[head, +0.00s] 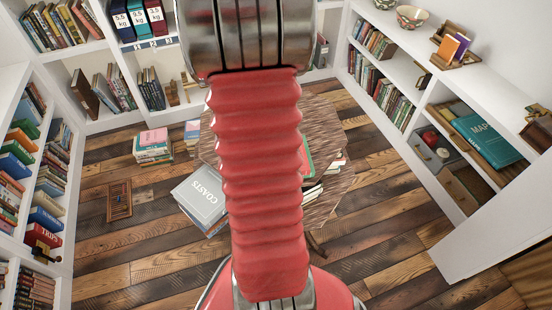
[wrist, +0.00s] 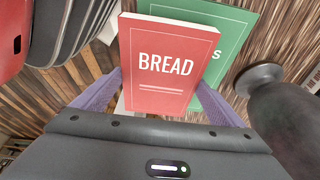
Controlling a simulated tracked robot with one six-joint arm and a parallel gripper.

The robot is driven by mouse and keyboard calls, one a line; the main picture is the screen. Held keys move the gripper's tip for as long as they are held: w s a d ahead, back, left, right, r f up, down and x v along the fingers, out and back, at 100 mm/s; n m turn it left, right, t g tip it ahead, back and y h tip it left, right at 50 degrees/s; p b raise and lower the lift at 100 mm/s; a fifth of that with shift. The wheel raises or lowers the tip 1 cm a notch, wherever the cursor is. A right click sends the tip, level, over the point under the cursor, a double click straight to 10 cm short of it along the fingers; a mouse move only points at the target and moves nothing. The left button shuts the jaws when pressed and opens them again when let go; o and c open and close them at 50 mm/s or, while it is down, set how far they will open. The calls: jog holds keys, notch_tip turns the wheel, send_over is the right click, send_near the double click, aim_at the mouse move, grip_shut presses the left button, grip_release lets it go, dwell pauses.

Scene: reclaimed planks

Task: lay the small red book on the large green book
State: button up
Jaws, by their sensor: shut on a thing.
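My gripper (wrist: 158,97) is shut on the small red book (wrist: 169,62), titled BREAD, with a purple finger at each side of it. The large green book (wrist: 234,35) lies behind the red one in the wrist view, showing at the top and right. The red book covers much of the green one. I cannot tell whether they touch.
A dark grey rounded object (wrist: 295,120) stands close at the right in the wrist view. Book stacks stand on the floor left of the table, one topped by a grey COASTS book (head: 200,199). White shelves (head: 448,60) line the room. Floor at lower left is mostly clear.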

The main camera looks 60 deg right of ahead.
jog(key=shift+f, duration=0.5)
jog(key=o, duration=1)
jog(key=shift+f, duration=0.1)
jog(key=v, duration=1.2)
jog(key=shift+w+a, duration=0.1)
